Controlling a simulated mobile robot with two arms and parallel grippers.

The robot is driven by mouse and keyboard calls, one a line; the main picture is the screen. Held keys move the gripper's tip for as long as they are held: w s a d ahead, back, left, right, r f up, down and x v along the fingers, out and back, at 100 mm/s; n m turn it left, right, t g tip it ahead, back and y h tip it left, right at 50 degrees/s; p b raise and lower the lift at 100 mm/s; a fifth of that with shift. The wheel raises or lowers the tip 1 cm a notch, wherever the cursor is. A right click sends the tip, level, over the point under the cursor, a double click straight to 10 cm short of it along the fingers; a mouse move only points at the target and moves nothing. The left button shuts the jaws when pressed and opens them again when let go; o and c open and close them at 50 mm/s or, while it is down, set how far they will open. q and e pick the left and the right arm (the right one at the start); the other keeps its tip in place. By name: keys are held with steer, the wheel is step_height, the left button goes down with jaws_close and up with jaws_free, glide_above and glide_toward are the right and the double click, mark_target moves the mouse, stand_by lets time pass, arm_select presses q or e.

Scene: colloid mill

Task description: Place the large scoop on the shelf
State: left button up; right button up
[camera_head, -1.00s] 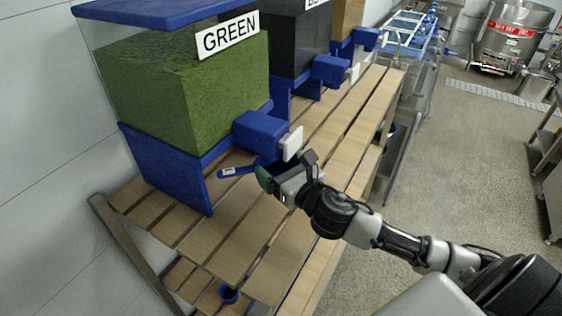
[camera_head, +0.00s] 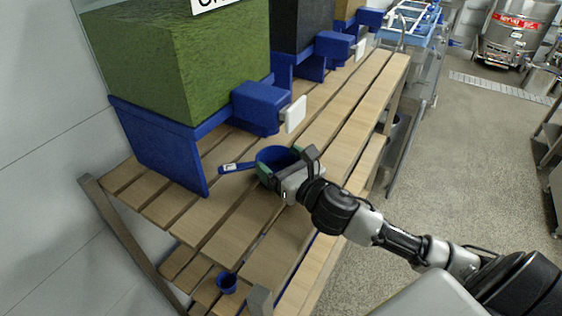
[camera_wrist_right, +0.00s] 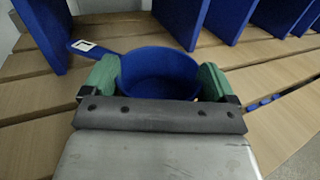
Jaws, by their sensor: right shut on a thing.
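The large scoop (camera_head: 273,157) is a blue round cup with a flat handle that points left and carries a white label. My right gripper (camera_head: 283,168) is shut on the scoop's cup, just above or on the upper wooden slats; I cannot tell if it touches them. In the right wrist view, the scoop (camera_wrist_right: 160,75) looks empty, upright and sits between the green fingertips of the gripper (camera_wrist_right: 160,80). The wooden slatted shelf (camera_head: 225,226) runs under the dispensers. My left gripper is not in view.
A blue dispenser (camera_head: 262,107) with green contents and a white tab stands just behind the scoop. More dispensers stand farther along. A small blue cup (camera_head: 227,283) is on the lower level. Bare slats lie in front and to the right.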

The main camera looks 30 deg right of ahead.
steer(key=shift+f+b, duration=0.45)
steer(key=shift+f, duration=0.15)
steer(key=o, duration=0.8)
steer(key=shift+s, duration=0.1)
steer(key=s+b, duration=0.1)
steer(key=s, duration=0.2)
steer(key=s+b, duration=0.1)
steer(key=s, duration=0.1)
steer(key=s+d+b, duration=0.1)
steer(key=s, duration=0.2)
steer(key=shift+s+d+f, duration=0.1)
steer(key=shift+s+f, duration=0.05)
steer(key=shift+s, duration=0.2)
steer(key=shift+s+d+r+b, duration=0.1)
steer(key=shift+s+b, duration=0.15)
steer(key=shift+s, duration=0.25)
steer(key=shift+s+d+r+b, duration=0.1)
steer(key=shift+s+b, duration=0.1)
steer(key=shift+s, duration=0.25)
steer(key=shift+a, duration=0.1)
